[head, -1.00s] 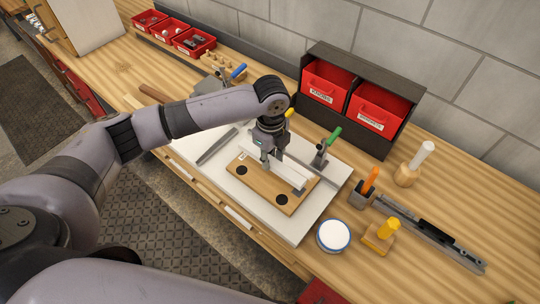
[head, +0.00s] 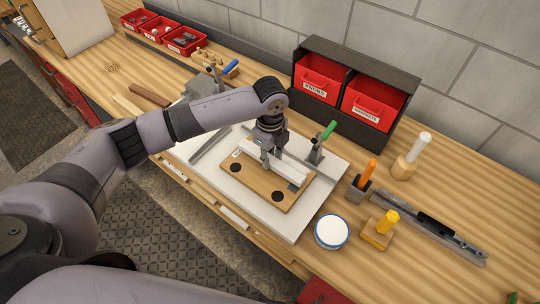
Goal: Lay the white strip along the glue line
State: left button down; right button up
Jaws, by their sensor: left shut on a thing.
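The white strip (head: 284,164) lies lengthwise over the wooden board (head: 258,186), which has two dark round spots and rests on a white panel (head: 300,222). My left gripper (head: 266,153) points down over the strip's left part and is shut on it. The gripper and wrist hide part of the strip. I cannot tell whether the strip touches the board along its length. The glue line cannot be made out. My right gripper is not in view.
A green-handled clamp (head: 318,148) stands close behind the board. An orange-handled tool in a holder (head: 360,184), a round white tub (head: 332,231) and a yellow-handled block (head: 380,230) stand to the right. Red bins (head: 372,104) stand behind.

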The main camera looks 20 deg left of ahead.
pick_arm(q)
jog(key=shift+f, duration=0.15)
jog(key=shift+f, duration=0.35)
jog(key=c, duration=1.2)
grip_release()
jog(key=shift+c, duration=0.2)
notch_tip(320, 180, up, 12)
jog(key=shift+c, duration=0.5)
